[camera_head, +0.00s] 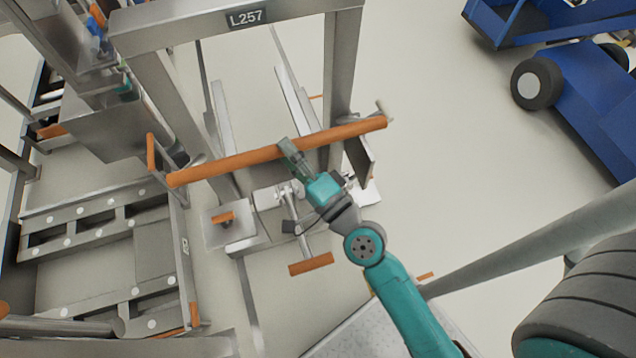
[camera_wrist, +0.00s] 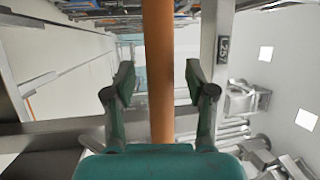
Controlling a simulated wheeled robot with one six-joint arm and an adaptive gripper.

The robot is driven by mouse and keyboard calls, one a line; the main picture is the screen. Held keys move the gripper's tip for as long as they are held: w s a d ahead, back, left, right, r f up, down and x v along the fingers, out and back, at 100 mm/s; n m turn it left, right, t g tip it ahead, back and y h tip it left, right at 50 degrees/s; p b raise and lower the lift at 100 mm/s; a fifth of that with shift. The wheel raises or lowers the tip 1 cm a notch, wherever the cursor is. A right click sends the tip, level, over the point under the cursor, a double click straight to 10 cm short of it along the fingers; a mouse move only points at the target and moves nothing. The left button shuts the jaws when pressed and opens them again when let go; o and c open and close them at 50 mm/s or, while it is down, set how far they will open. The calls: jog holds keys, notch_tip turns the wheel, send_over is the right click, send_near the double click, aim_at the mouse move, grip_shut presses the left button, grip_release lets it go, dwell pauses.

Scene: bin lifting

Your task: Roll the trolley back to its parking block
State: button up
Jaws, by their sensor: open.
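A long orange bar (camera_head: 235,163) runs across a grey metal frame labelled L257 (camera_head: 190,25), apparently the trolley's push handle. In the wrist view, the bar (camera_wrist: 160,50) passes between the two open fingers of my gripper (camera_wrist: 160,82). Clear gaps show on both sides, and the fingers are not closed on it. Below the bar stands a metal base (camera_head: 232,228) with a short orange pedal-like bar (camera_head: 311,264). I cannot pick out the parking block for certain.
A silver rack with low rails (camera_head: 100,225) stands close on the left. A blue cart (camera_head: 590,110) with a dark wheel (camera_head: 537,84) is at the upper right. Pale floor (camera_head: 440,130) is free between the frame and the blue cart.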

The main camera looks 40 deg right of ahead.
jog(key=a+v, duration=0.1)
jog(key=v, duration=0.8)
jog(key=shift+s+d, duration=0.4)
jog(key=shift+d, duration=0.1)
jog(key=shift+f, duration=0.1)
